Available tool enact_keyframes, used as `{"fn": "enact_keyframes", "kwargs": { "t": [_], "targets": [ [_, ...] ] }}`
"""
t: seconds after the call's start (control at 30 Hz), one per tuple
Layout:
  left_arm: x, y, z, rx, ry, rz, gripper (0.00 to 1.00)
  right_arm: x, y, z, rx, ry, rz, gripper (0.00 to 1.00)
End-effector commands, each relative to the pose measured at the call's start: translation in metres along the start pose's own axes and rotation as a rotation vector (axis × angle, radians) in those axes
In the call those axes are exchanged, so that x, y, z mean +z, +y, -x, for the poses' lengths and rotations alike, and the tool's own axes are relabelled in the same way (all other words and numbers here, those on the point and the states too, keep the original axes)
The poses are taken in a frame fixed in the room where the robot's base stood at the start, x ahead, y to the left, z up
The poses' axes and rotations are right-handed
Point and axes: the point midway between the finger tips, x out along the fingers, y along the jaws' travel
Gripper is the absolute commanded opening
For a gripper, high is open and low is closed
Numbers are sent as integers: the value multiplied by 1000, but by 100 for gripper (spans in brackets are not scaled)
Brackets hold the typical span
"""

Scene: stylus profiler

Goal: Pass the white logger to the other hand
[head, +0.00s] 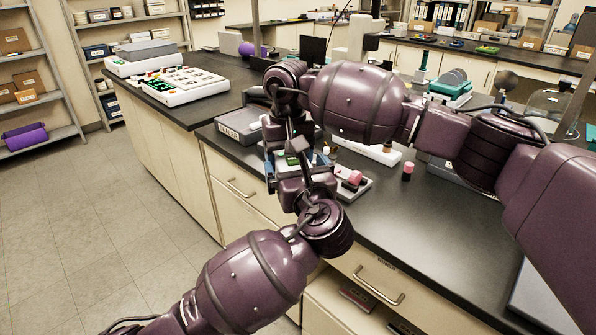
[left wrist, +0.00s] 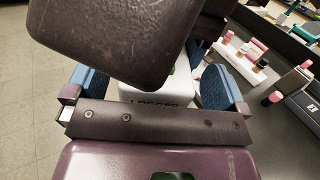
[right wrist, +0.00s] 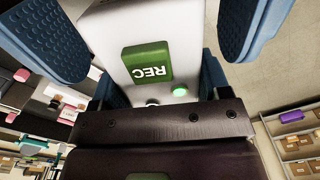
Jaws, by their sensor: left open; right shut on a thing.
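The white logger (right wrist: 115,35), with a green REC label and a lit green button, is between my two grippers. My right gripper (right wrist: 160,88) is shut on it, with a blue pad against each side. My left gripper (left wrist: 155,88) is open, its blue fingers on either side of the logger with gaps. The logger's lettered end (left wrist: 150,101) shows between these fingers in the left wrist view; my right gripper's dark body covers much of the rest. In the head view the arms hide most of the logger, and both grippers meet above the bench's front edge.
A small rack with pink-capped stamps or bottles (head: 350,183) stands on the black bench (head: 420,235) just right of the grippers. A lone pink-capped bottle (head: 407,171) stands farther right. A grey case (head: 238,126) lies behind left. Open floor (head: 90,220) is at left.

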Motion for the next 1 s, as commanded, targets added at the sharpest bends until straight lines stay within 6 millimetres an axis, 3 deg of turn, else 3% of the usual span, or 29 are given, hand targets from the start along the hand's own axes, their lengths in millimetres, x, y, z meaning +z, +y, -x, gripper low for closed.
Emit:
{"fn": "enact_keyframes", "kwargs": {
  "t": [0.1, 0.47, 0.5, 0.67, 1.0],
  "targets": [
    [0, 0, 0, 0, 0, 0, 100, 0, 0, 1, 0, 1, 0, 27],
    [0, 0, 0, -1, 0, 0, 45, 0, 0, 1, -1, 1, 0, 27],
    [1, -1, 1, -2, -2, 1, 42, 0, -1, 1, -1, 1, 1, 73],
    [1, 0, 1, -1, -2, 1, 42, 0, 0, 1, -1, 1, 1, 97],
    [1, 0, 0, -1, -2, 0, 42, 0, 0, 3, 0, 1, 0, 100]
  ]
}}
